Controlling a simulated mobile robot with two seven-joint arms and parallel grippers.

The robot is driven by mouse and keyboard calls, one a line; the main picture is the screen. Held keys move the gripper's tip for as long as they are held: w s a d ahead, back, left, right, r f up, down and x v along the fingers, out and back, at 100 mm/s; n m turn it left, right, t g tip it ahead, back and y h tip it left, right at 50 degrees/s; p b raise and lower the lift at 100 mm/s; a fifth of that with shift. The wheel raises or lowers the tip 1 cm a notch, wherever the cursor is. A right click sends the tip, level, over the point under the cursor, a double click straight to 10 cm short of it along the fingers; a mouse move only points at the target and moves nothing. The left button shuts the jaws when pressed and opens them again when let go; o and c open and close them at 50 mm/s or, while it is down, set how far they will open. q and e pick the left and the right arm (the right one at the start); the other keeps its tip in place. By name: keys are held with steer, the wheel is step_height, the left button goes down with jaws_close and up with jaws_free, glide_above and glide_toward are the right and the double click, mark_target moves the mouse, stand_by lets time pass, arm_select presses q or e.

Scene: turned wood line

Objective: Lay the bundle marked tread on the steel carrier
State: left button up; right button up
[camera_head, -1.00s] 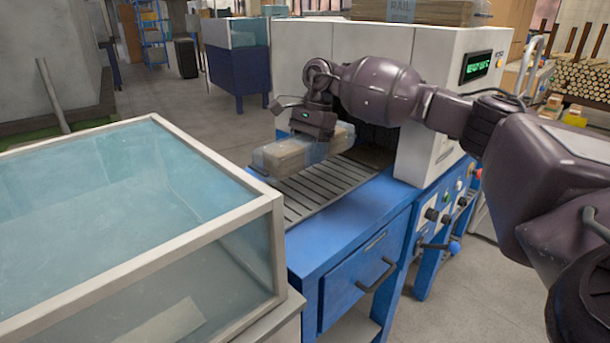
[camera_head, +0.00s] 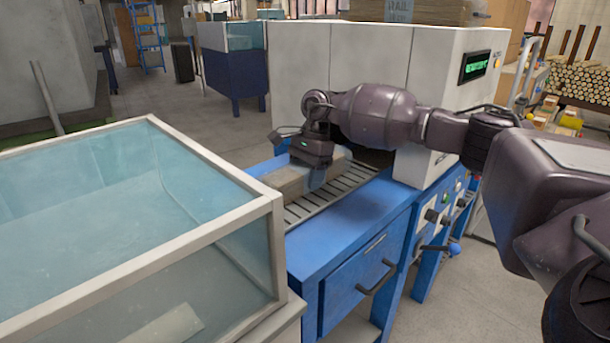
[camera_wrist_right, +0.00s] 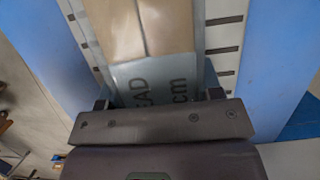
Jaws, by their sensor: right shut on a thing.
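The bundle (camera_head: 284,180) is a long pale block with a clear grey-blue band. It lies along the slatted steel carrier (camera_head: 327,192) on the blue machine, at or very near the slats. In the right wrist view the bundle (camera_wrist_right: 150,28) shows part of its lettering, "AD" and "cm", on the band; the rest is hidden. My right gripper (camera_head: 314,160) is over the bundle and shut on it. In the right wrist view the jaws (camera_wrist_right: 160,97) sit either side of the band. The carrier's slats (camera_wrist_right: 224,45) show beside the bundle. My left gripper is not in view.
A glass-sided case (camera_head: 130,200) with a pale frame fills the left front. The white machine housing (camera_head: 425,80) stands behind the carrier, with a bundle marked rail (camera_head: 405,10) on top. A drawer handle (camera_head: 377,278) and a blue-knobbed lever (camera_head: 453,249) stick out in front.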

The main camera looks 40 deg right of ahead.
steer(key=o, duration=1.1)
steer(key=shift+f, duration=0.1)
steer(key=shift+o, duration=0.2)
steer(key=shift+r, duration=0.35)
steer(key=p+v, duration=0.1)
steer(key=v, duration=1)
steer(key=shift+d+r, duration=0.1)
steer(key=shift+r, duration=0.2)
